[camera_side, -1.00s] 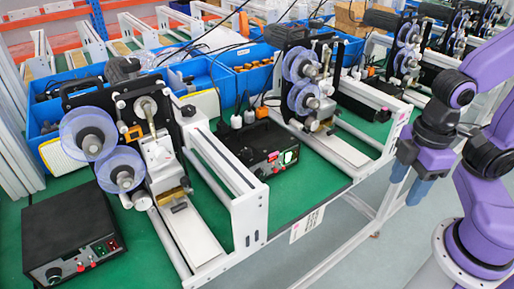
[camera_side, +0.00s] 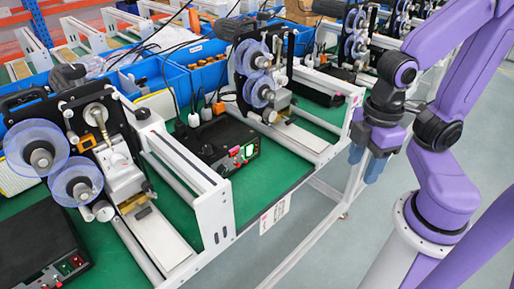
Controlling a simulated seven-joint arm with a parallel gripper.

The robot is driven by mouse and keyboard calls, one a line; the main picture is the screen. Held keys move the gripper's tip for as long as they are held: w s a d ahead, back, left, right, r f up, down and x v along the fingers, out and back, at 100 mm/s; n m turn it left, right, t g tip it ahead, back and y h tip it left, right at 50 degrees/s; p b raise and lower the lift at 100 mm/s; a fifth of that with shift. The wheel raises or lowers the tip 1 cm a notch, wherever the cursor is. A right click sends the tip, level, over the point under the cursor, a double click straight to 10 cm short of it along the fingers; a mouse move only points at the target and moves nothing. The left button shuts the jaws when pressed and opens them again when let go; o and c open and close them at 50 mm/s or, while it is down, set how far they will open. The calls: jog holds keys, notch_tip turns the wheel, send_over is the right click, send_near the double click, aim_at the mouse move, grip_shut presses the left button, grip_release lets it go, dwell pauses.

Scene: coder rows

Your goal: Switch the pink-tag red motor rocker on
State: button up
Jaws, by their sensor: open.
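A black control box (camera_side: 220,142) stands on the green bench top in the middle. A small pink mark (camera_side: 265,218) shows on the white sheet at the bench's front edge. My gripper (camera_side: 366,165) is open, pointing down with blue fingers, empty and well right of the middle box, beyond the bench edge.
White-framed machines with clear blue reels (camera_side: 37,148) stand on either side of the middle box. The frame's white upright (camera_side: 213,216) is left of its front panel. Blue bins (camera_side: 160,75) and cables lie behind. The floor aisle right of the bench is open.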

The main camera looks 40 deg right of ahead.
jog(key=shift+w, duration=0.1)
jog(key=c, duration=0.5)
jog(key=shift+w+a+f, duration=0.1)
jog(key=shift+w, duration=0.2)
grip_shut()
jog(key=w+d+f+n+t, duration=0.1)
jog(key=w+f+n, duration=0.1)
jog(key=w, duration=0.9)
jog(key=w+d+f+n+t, duration=0.2)
jog(key=w+f+n, duration=0.1)
jog(key=w, duration=0.9)
jog(key=shift+w+d+f, duration=0.15)
jog(key=shift+f, duration=0.35)
